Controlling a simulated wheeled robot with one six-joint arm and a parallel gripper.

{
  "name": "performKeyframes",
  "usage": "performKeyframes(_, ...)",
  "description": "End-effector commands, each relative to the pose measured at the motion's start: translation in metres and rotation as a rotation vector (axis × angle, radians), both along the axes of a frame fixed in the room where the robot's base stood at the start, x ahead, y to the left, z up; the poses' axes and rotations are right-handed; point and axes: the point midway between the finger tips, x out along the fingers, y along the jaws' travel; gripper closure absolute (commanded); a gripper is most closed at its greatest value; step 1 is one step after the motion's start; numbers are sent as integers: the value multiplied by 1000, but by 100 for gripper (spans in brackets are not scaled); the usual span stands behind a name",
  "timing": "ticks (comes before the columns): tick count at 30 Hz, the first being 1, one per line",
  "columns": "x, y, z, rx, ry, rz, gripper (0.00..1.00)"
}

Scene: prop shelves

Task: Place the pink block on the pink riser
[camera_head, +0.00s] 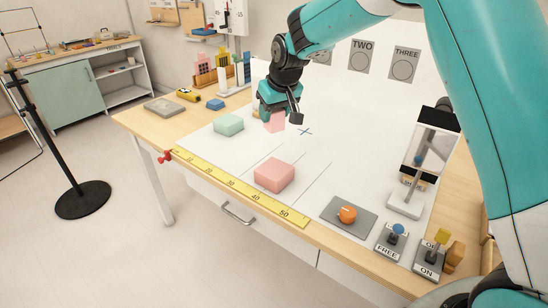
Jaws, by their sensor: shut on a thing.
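The pink block (274,123) is between the fingers of my gripper (280,113), which is shut on it. My gripper hangs over the middle of the white table surface, and its fingers hide the upper part of the block. I cannot tell whether the block's underside is clear of the table.
A pale green riser (228,125) lies left of my gripper, with a tan thing (256,113) partly hidden behind it. A yellow ruler (240,190) runs along the front edge. An orange knob (347,214) and switches (392,240) stand at the right front.

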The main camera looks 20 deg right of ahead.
Motion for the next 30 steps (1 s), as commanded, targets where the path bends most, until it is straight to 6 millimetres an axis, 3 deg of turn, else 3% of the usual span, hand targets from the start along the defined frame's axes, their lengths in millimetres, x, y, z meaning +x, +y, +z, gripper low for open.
performKeyframes(3, -1, 0, -35, -1, 6, 0, 81)
performKeyframes(9, 0, 0, -76, 0, 1, 0, 81)
performKeyframes(17, 0, 0, -99, 0, 1, 0, 81)
performKeyframes(23, 0, 0, -128, 0, 0, 0, 81)
performKeyframes(30, 0, 0, -131, 0, -3, 0, 81)
